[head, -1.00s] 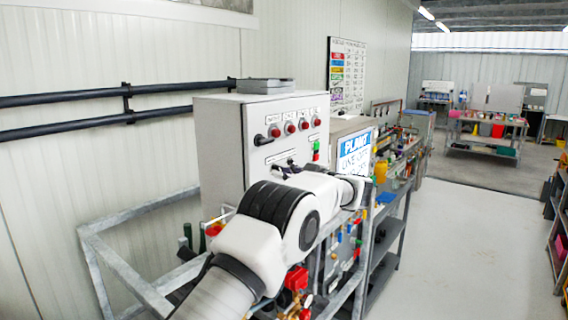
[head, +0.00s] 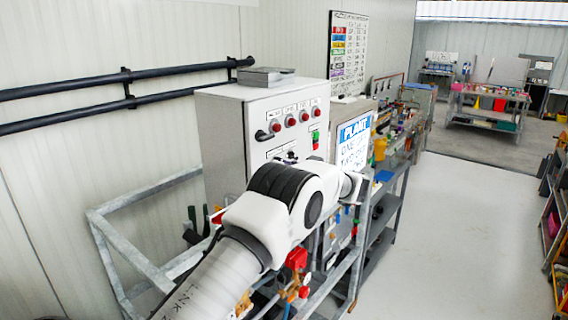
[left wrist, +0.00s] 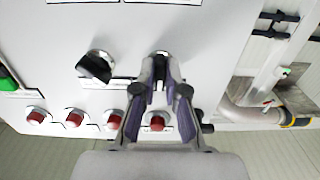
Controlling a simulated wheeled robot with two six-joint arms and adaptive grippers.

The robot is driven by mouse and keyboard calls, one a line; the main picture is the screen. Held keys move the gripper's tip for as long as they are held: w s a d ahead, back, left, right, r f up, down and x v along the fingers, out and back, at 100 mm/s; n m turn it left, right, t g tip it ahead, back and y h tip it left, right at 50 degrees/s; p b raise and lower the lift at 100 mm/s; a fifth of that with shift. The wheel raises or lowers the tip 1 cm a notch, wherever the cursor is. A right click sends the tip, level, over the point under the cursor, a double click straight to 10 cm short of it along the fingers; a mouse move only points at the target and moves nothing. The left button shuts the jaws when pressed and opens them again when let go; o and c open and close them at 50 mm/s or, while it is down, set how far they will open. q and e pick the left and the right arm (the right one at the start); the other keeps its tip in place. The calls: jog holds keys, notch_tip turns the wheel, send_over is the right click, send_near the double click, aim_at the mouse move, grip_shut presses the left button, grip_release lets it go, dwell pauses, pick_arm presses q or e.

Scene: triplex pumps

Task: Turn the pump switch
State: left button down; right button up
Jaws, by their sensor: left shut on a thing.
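The pump control cabinet (head: 222,130) is a light grey box with a row of red lights (head: 290,121) on its front. In the left wrist view, my left gripper (left wrist: 160,78) has both fingers drawn together on a switch knob (left wrist: 161,54) set in the panel. In the head view my left arm hides the gripper and the held knob. My right gripper is not in view.
A green button (head: 315,134) is on the right. A plant sign (head: 354,143) stands beside the cabinet. Metal frame rails (head: 125,240) surround the lower area.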

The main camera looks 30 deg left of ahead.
pick_arm(q)
jog(key=shift+r, duration=0.35)
jog(key=c, duration=1.2)
grip_release()
jog(key=shift+f, duration=0.15)
jog(key=d, duration=0.8)
jog(key=s+d, duration=0.1)
jog(key=d, duration=0.3)
jog(key=shift+w, duration=0.1)
